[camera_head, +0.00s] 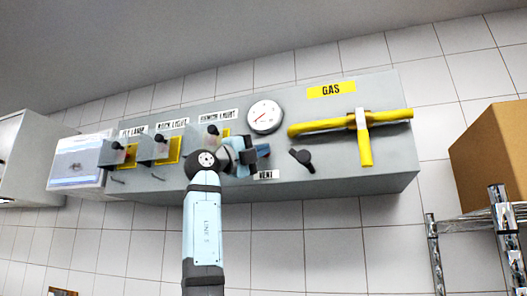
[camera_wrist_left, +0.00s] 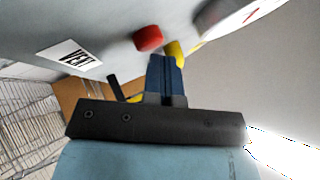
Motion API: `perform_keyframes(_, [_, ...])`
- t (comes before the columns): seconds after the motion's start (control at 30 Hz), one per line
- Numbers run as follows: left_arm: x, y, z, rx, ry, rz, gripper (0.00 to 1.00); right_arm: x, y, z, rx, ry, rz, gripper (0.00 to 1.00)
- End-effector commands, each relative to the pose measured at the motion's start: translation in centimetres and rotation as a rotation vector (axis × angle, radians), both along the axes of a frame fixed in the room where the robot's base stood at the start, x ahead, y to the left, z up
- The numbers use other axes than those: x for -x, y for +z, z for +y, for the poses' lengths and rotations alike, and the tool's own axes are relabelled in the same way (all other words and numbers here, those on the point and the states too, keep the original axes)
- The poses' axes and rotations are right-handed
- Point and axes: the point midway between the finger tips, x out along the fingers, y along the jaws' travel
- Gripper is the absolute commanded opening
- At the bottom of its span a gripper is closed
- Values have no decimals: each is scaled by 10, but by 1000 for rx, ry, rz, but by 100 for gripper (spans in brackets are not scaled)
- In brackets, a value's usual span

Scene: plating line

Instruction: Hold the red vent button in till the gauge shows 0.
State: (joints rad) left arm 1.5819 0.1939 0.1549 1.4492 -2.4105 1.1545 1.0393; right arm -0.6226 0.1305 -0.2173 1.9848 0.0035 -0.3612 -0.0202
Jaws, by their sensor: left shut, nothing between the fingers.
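The red vent button (camera_wrist_left: 148,38) sticks out of the grey panel in the left wrist view. The white VENT label (camera_wrist_left: 69,57) is to its left, and it also shows in the head view (camera_head: 266,175). In the head view my left gripper hides the button. My left gripper (camera_head: 264,151) is shut and empty in front of the panel; its blue fingers (camera_wrist_left: 163,60) end just below and right of the button. Whether they touch it I cannot tell. The round white gauge (camera_head: 265,117) has a red needle pointing to the lower left; its numbers are too small to read. My right gripper is not in view.
On the panel (camera_head: 370,187), a yellow gas pipe (camera_head: 385,118) with a handle lies right of the gauge. Several labelled switches with yellow plates (camera_head: 125,154) are at left. A cardboard box (camera_head: 490,155) stands on a metal rack at right.

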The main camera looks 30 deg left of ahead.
Motion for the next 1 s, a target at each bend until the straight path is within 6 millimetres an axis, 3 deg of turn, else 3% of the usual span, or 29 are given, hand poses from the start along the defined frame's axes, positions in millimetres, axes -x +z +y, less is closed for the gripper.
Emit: perform_keyframes(1.0, [27, -2, -6, -1, 1, -2, 0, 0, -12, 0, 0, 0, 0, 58])
